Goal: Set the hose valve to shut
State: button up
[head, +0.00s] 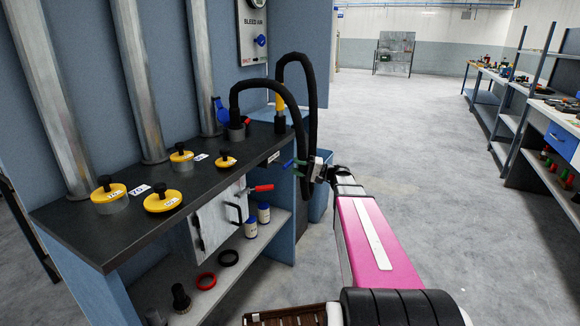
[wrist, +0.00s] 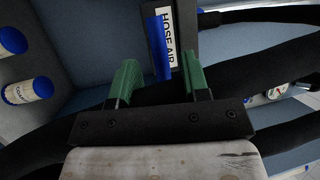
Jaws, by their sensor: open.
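The hose valve's blue lever (wrist: 160,50) shows in the wrist view beside a white label (wrist: 168,38) reading "HOSE AIR". It lies ahead of and between the two green fingertips of my gripper (wrist: 159,70), which is open and empty. I cannot tell whether the lever touches a finger. In the head view the blue lever (head: 288,163) is a small piece at the bench's front right edge, just left of my gripper (head: 298,168). The valve body is mostly hidden.
A black hose (head: 314,110) loops down close around my gripper and crosses behind the fingers. The dark bench top (head: 120,215) holds several yellow caps. A red-handled clamp (head: 262,188) is left of my gripper. Open floor (head: 420,180) lies to the right.

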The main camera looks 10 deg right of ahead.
jog(key=v, duration=0.7)
